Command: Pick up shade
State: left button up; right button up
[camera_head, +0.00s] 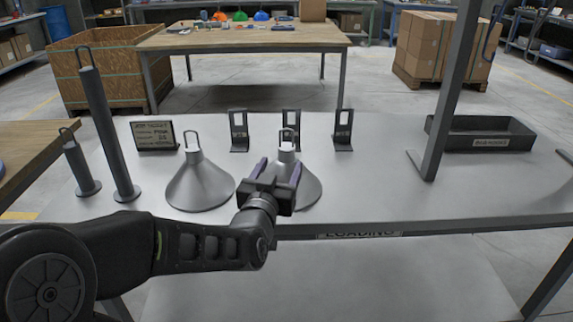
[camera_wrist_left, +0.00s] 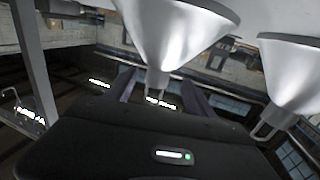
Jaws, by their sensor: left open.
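Two silver cone-shaped shades with wire loops on top stand upright on the grey table. The left shade (camera_head: 200,183) stands clear of the gripper. The right shade (camera_head: 310,187) is partly hidden behind my left gripper (camera_head: 277,172), which is open at its upper part. In the left wrist view the picture is upside down. There the neck of the right shade (camera_wrist_left: 175,30) shows between the two spread fingers of the left gripper (camera_wrist_left: 160,92). I cannot tell whether either finger touches it. The left shade (camera_wrist_left: 295,80) also shows there. My right gripper is out of view.
Tall and short posts with loops (camera_head: 108,130) (camera_head: 80,168) stand at the left. A small sign (camera_head: 155,136) and several black upright holders (camera_head: 239,131) stand behind the shades. A metal upright (camera_head: 447,100) and a black tray (camera_head: 490,141) are at the right.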

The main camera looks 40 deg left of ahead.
aim_at(284, 160)
pick_arm(q)
jog(key=shift+w+r+p, duration=0.25)
jog(key=shift+p, duration=0.8)
jog(key=shift+f+p, duration=0.25)
jog(key=shift+p, duration=0.05)
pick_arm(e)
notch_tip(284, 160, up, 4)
pick_arm(q)
jog(key=shift+w, duration=0.1)
jog(key=x, duration=0.5)
jog(key=shift+w, duration=0.1)
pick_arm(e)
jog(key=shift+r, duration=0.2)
